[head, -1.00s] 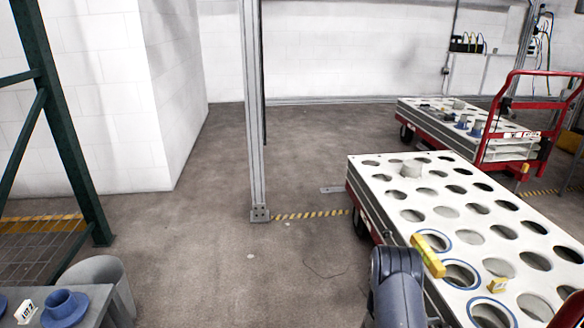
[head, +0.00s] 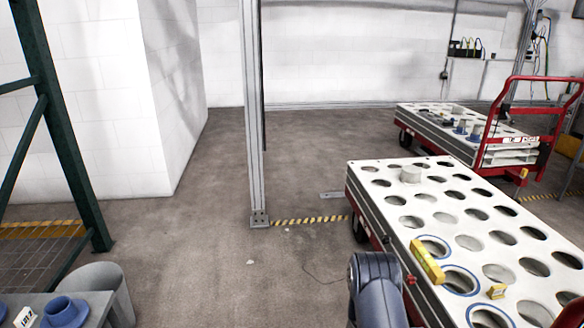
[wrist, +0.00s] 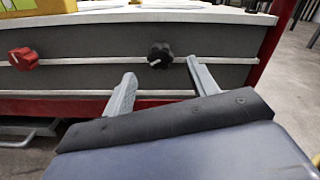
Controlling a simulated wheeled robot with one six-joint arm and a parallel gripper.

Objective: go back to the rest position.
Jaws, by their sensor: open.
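My gripper (wrist: 161,68) shows in the wrist view with its two grey fingers spread apart and nothing between them. It faces the grey side of a cart, where a black knob (wrist: 160,54) shows beyond the fingers and a red knob (wrist: 24,59) sits to the left. Whether the fingers touch the side I cannot tell. In the head view my arm is at the bottom, left of the near cart (head: 400,228), and my gripper is hidden there.
The near cart's white top has many round holes, a yellow bar (head: 427,262) and a pale cylinder (head: 411,174). A second cart (head: 480,135) stands behind. A post (head: 254,120), a green rack (head: 60,130) and a grey bin (head: 108,283) are left. Floor between is clear.

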